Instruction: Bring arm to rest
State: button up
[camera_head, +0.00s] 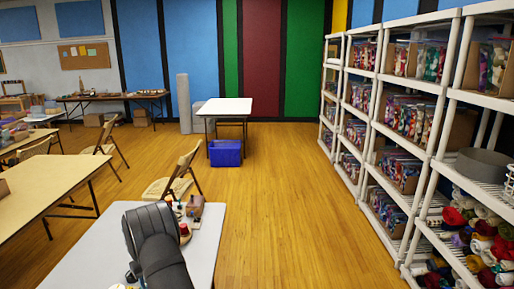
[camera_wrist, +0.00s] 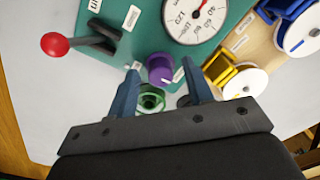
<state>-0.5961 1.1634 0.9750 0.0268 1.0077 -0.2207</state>
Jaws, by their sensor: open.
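My gripper (camera_wrist: 160,67) shows in the wrist view with its two blue-grey fingers apart. A purple knob (camera_wrist: 160,69) on a teal panel (camera_wrist: 128,52) shows between the fingertips. A green, glassy round piece (camera_wrist: 151,98) shows between the fingers, nearer the palm. Nothing is visibly clamped; whether the fingers touch the knob or the green piece I cannot tell. In the head view my dark grey arm reaches over the near white table (camera_head: 88,262), and the gripper itself cannot be made out there.
The panel carries a red-balled lever (camera_wrist: 56,44) and a dial gauge (camera_wrist: 196,14). A wooden board (camera_wrist: 258,45) with blue and yellow holders is at right. A folding chair (camera_head: 172,185) stands behind the table. White shelves (camera_head: 437,140) line the right; the floor between (camera_head: 290,200) is clear.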

jog(key=shift+m, duration=1.9)
jog(key=o, duration=1.2)
jog(key=shift+c, duration=0.2)
jog(key=s+a+r+n, duration=0.4)
jog(key=s+r+n, duration=0.3)
jog(key=s, duration=0.5)
jog(key=s+a+r+n, duration=0.4)
jog(key=s+r+n, duration=0.2)
jog(key=s+r, duration=0.4)
jog(key=f, duration=0.7)
jog(key=s+f, duration=0.1)
jog(key=f, duration=0.3)
jog(key=shift+s+d+f, duration=0.1)
jog(key=shift+d+f, duration=0.05)
notch_tip(320, 180, up, 10)
